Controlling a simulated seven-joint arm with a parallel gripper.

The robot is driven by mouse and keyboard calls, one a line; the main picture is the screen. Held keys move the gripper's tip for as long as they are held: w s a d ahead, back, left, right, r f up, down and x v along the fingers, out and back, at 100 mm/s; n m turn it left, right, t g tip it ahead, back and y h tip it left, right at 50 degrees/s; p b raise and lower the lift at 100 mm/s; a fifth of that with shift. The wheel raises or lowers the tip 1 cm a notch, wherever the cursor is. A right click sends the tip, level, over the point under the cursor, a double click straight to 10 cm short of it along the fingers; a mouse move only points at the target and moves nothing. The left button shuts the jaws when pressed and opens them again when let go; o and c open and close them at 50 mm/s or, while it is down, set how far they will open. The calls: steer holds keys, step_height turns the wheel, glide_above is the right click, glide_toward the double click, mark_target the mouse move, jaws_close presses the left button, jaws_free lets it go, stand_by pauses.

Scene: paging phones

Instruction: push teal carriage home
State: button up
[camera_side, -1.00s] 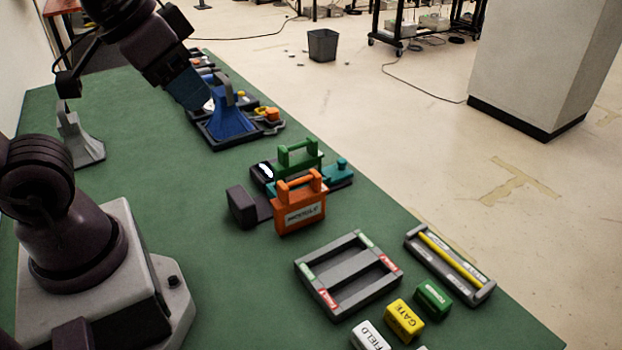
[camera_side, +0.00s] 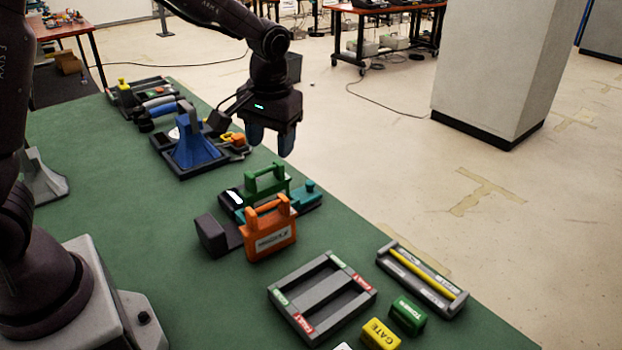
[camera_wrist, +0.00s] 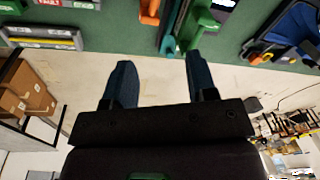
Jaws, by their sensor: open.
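The teal carriage (camera_side: 307,195) sits on a dark base at the table's right edge, with a round teal knob on top. A green handled block (camera_side: 267,180) and an orange handled module (camera_side: 270,230) stand beside it and hide part of it. The teal carriage (camera_wrist: 168,42) also shows in the wrist view, just beyond the fingertips and between them. My gripper (camera_side: 271,145) is open and empty, pointing down, above and behind the carriage in the side view. In the wrist view my gripper (camera_wrist: 158,68) has its fingers apart over the floor beyond the table edge.
A dark block (camera_side: 211,235) stands at the base's left end. A blue stand (camera_side: 195,150) in a tray is farther back. A grey divided frame (camera_side: 322,295), a slotted tray (camera_side: 422,278) and yellow (camera_side: 380,334) and green (camera_side: 407,315) blocks lie in front.

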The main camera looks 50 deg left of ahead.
steer(key=w+a+f+n+y, duration=0.25)
steer(key=w+f+n, duration=0.25)
steer(key=w+f, duration=0.45)
steer(key=n, duration=0.5)
glide_toward(310, 182)
steer(key=shift+t+y, duration=0.25)
steer(key=shift+t, duration=0.15)
steer(key=x, duration=0.8)
steer(key=shift+s+d+f, duration=0.2)
steer(key=shift+s, duration=0.15)
